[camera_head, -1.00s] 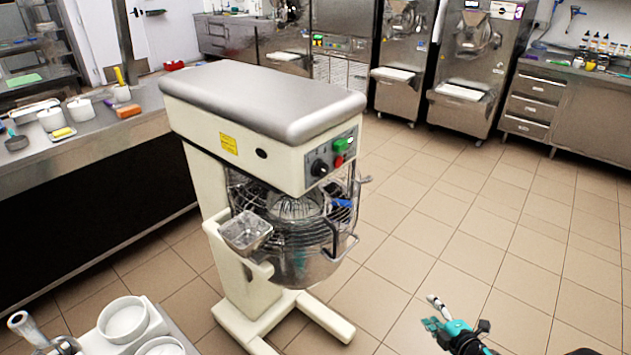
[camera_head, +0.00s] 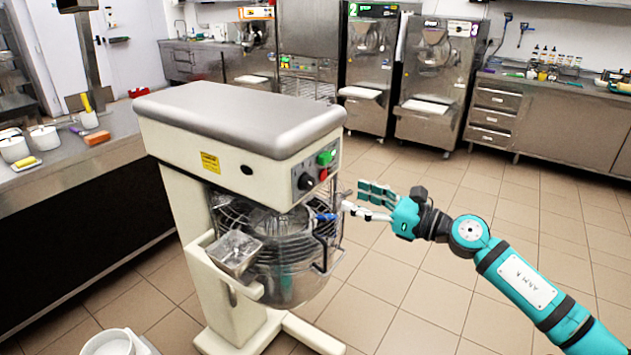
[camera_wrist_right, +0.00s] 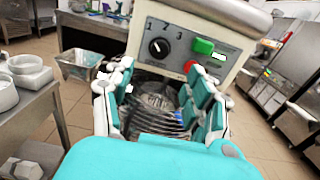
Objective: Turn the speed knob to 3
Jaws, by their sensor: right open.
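The speed knob (camera_head: 305,182) is a black dial on the grey control panel at the front of the cream mixer (camera_head: 240,120). In the right wrist view the knob (camera_wrist_right: 158,47) shows below the numbers 1, 2 and 3; I cannot tell surely which one its mark points at. My right gripper (camera_head: 355,200) is open and empty, to the right of the panel and apart from it. In the wrist view its fingers (camera_wrist_right: 160,88) are spread below the panel, with the knob beyond them. My left gripper is not in view.
A green button (camera_head: 325,158) and a red button (camera_head: 323,174) sit close to the knob. The wire guard and bowl (camera_head: 290,255) are below the panel. A steel counter (camera_head: 80,150) stands at left. The tiled floor at right is clear.

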